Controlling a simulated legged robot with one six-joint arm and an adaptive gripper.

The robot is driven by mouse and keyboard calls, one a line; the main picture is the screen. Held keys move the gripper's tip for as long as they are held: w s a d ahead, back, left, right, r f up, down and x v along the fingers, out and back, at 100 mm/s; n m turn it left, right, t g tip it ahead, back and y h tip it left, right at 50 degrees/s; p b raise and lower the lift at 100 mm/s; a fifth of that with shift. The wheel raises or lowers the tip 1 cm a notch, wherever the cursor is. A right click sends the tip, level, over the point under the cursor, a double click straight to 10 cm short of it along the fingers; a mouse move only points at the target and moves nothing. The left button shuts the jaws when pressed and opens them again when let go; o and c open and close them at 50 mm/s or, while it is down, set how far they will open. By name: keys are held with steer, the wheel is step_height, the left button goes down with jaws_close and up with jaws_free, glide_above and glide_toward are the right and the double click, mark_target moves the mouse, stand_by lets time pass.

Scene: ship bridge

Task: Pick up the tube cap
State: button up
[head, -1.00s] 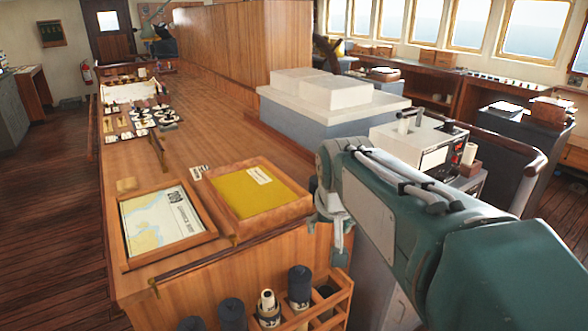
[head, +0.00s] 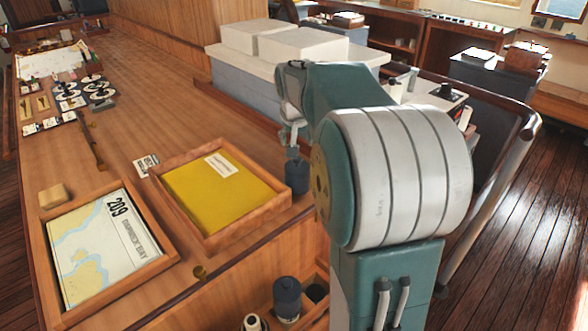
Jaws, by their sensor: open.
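A dark blue, cylindrical tube cap (head: 297,179) stands upright at the right edge of the wooden counter, beside the yellow tray's right corner. My gripper (head: 293,155) points down just above the cap, small and partly hidden by my arm. It is open. I cannot tell whether its fingertips touch the cap or reach around it. Another dark blue capped tube (head: 287,299) stands in the wooden rack low at the counter's front.
A wooden tray with a yellow sheet (head: 215,195) and a framed chart (head: 105,245) lie left of the cap. White blocks on a grey cabinet (head: 290,45) stand behind. A pale-topped tube (head: 253,322) is also in the rack. A handrail (head: 500,170) runs at right.

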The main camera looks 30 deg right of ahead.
mark_target(296, 170)
steer(key=x, duration=0.3)
steer(key=shift+a+f, duration=0.1)
steer(key=shift+f, duration=0.1)
steer(key=x, duration=0.5)
steer(key=shift+f, duration=0.25)
steer(key=shift+s, duration=0.1)
jaws_close()
